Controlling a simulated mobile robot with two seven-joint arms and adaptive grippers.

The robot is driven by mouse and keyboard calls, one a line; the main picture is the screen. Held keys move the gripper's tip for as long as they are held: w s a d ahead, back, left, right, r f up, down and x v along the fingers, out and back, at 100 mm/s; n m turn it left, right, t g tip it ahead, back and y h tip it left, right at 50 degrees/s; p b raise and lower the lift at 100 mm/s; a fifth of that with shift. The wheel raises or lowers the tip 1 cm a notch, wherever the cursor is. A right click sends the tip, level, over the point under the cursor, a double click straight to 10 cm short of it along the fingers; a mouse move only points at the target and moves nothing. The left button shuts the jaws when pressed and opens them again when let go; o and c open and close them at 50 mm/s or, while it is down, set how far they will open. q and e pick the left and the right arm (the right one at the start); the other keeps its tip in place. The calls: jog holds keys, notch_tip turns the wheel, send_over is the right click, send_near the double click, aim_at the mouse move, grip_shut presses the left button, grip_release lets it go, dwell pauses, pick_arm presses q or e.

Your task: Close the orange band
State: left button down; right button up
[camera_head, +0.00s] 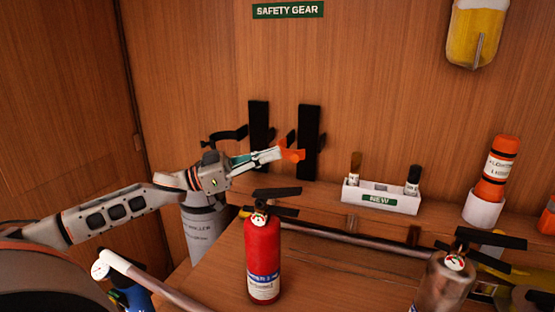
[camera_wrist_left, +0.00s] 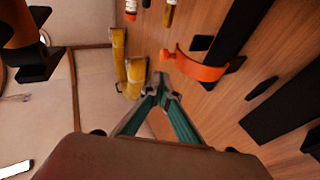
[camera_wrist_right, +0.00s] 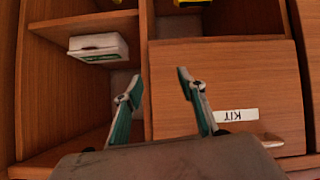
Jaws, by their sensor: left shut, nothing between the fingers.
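The orange band (camera_head: 293,155) is on the right one of two upright black wall brackets (camera_head: 308,140). In the left wrist view the band (camera_wrist_left: 200,72) is a curved strap across the bracket (camera_wrist_left: 240,30), with one end sticking out to the left. My left gripper (camera_head: 277,155) is shut and empty, its tips at the band in the head view. In the left wrist view the left fingertips (camera_wrist_left: 160,82) are just below the band's protruding end; I cannot tell whether they touch. My right gripper (camera_wrist_right: 160,78) is open and empty, in front of wooden shelving.
A red extinguisher (camera_head: 262,255) stands on the wooden bench, and a metallic one (camera_head: 445,285) at the right. A white "NEW" tray (camera_head: 380,198) stands right of the brackets. A grey cylinder (camera_head: 203,235) is below my left wrist. A "KIT" drawer (camera_wrist_right: 220,75) faces my right gripper.

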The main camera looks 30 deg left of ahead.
pick_arm(q)
jog(key=shift+w+d+f, duration=0.55)
jog(key=shift+w+d, duration=0.1)
jog(key=shift+w, duration=0.1)
pick_arm(e)
jog(key=shift+w, duration=0.1)
